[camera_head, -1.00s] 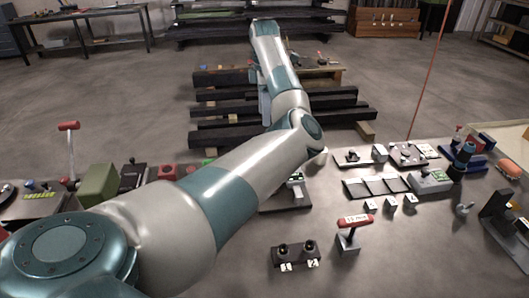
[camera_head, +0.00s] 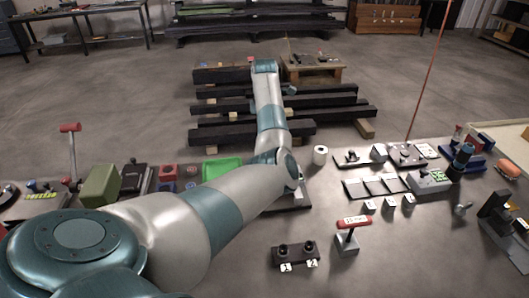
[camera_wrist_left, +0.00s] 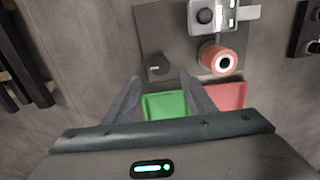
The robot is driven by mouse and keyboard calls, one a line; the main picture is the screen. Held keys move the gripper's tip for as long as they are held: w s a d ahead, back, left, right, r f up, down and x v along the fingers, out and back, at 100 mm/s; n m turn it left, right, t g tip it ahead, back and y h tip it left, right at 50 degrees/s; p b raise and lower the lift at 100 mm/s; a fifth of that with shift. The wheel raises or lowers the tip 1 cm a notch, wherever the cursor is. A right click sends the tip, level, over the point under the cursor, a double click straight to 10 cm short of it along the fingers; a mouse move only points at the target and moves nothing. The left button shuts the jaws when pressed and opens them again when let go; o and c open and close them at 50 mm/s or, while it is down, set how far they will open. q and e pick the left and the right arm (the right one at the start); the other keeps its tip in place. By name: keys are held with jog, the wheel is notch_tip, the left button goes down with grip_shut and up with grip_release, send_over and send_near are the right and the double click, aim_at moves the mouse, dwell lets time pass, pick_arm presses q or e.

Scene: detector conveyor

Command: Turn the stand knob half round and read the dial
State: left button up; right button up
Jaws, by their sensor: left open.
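In the left wrist view, a black round knob (camera_wrist_left: 158,65) with a light mark sits on a grey plate (camera_wrist_left: 178,38). My left gripper (camera_wrist_left: 159,77) is open, its fingertips on either side of the picture line to the knob, apart from it. A light grey unit (camera_wrist_left: 225,20) with a black round part and a small green display stands on the plate's far side; its reading is too small to tell. An orange-red cylinder (camera_wrist_left: 214,54) stands beside the knob. In the head view my left arm hides most of the stand; its dark base (camera_head: 297,200) shows partly.
A green tray (camera_wrist_left: 165,105) and a red tray (camera_wrist_left: 228,95) lie near the fingers in the wrist view. In the head view, a white roll (camera_head: 320,155), a red-topped stand (camera_head: 350,232) and a two-knob block (camera_head: 295,253) are near.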

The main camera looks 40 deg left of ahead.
pick_arm(q)
notch_tip(320, 180, down, 6)
jog(key=shift+f+p, duration=0.15)
jog(key=shift+p, duration=1)
jog(key=shift+f, duration=0.6)
jog(key=shift+c, duration=0.3)
jog(key=c, duration=1)
